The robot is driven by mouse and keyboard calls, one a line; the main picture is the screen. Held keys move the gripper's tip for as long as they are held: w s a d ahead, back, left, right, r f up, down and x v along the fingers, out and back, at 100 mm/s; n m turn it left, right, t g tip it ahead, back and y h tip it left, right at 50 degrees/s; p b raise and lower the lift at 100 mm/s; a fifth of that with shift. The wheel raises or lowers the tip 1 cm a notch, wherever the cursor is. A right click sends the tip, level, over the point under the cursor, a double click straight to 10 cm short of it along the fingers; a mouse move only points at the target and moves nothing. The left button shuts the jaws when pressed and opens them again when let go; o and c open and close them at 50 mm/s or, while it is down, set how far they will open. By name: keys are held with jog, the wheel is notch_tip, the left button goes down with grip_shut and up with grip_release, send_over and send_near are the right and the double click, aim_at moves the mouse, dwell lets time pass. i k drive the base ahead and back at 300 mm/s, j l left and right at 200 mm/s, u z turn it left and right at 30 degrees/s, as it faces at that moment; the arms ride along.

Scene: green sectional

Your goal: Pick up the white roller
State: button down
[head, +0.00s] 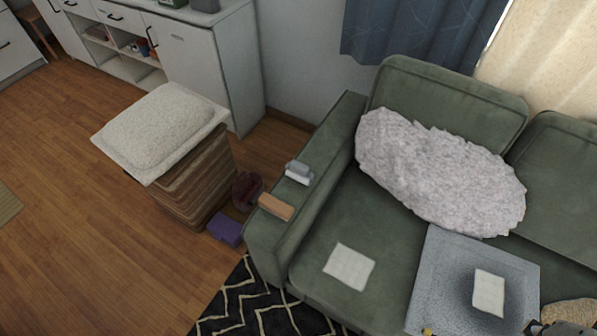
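A small grey-and-white object (298,174), which looks like the white roller, lies on top of the green sofa's left armrest (318,150). It is near the middle of the armrest, just behind a tan block (276,206), with a small gap between them. Dark parts with yellow bits show at the bottom right edge of the head view and look like the end of my arm. They are cut off by the frame, so I cannot make out the fingers. They are well apart from the roller.
A fluffy grey cushion (440,172), white squares (349,266) and a grey square piece (425,285) lie on the sofa. A striped pouf (190,183) with a white cushion (160,128) stands left. A purple box (225,230) and dark red object (247,190) sit beside the armrest.

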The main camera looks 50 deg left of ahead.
aim_at(300, 172)
jog(key=u, duration=1.8)
jog(key=z, duration=1.65)
jog(key=u, duration=1.65)
jog(key=i+j+z, duration=0.1)
jog(key=z, duration=0.3)
jog(key=j+z, duration=0.2)
jog(key=z, duration=0.25)
jog(key=i+j+z, duration=0.1)
jog(key=j, duration=0.4)
jog(key=i+j+z, duration=0.1)
jog(key=j, duration=0.4)
jog(key=i+j+z, duration=0.1)
jog(key=j, duration=0.4)
jog(key=i+j+z, duration=0.1)
jog(key=j, duration=0.45)
